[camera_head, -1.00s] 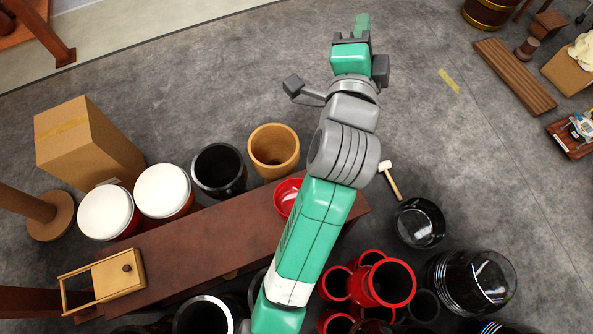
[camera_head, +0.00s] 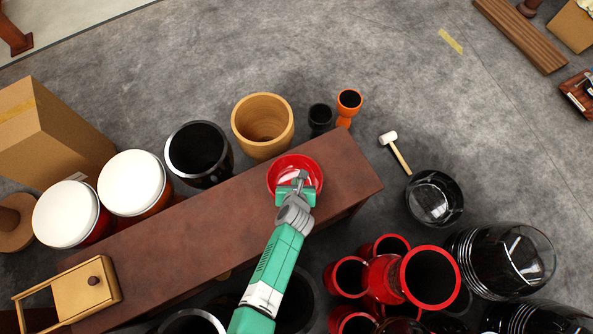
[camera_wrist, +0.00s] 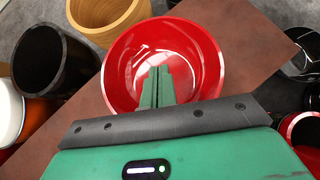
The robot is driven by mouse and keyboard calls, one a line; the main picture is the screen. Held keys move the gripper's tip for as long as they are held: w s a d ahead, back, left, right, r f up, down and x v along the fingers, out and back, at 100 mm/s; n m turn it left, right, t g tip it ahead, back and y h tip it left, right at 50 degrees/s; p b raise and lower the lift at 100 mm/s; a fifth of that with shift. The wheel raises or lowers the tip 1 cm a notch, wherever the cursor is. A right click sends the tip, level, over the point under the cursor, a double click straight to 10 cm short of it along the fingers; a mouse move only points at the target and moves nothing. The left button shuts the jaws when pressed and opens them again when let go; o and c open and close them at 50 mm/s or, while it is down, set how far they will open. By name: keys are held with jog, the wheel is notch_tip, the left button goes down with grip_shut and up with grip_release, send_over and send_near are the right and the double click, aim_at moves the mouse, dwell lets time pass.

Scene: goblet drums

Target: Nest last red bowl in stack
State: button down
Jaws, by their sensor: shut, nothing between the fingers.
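A red bowl (camera_head: 287,167) sits on the dark reddish-brown bench near its right end. It also shows in the wrist view (camera_wrist: 190,42), where its inside is glossy red. I cannot tell whether it is one bowl or several nested. My gripper (camera_head: 299,178) is over the near part of the bowl. In the wrist view my gripper (camera_wrist: 156,80) has its green fingers together, empty, pointing into the bowl's opening. The fingers hide part of the bowl's inside, and I cannot tell whether they touch it.
The bench (camera_head: 225,220) is bare around the bowl. Behind it stand a wooden drum (camera_head: 262,125), a black drum (camera_head: 198,153) and two white-topped drums (camera_head: 132,182). Red goblet drums (camera_head: 430,276) cluster at the lower right, near a black bowl (camera_head: 435,198). A mallet (camera_head: 396,150) lies on the floor.

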aim_at(297, 164)
jog(key=b+x, duration=0.7)
jog(key=x, duration=0.1)
jog(key=shift+f, duration=0.2)
jog(key=shift+w+f+b, duration=0.15)
jog(key=shift+w+b, duration=0.15)
jog(key=shift+w, duration=0.1)
jog(key=shift+w, duration=1)
jog(key=shift+s, duration=0.15)
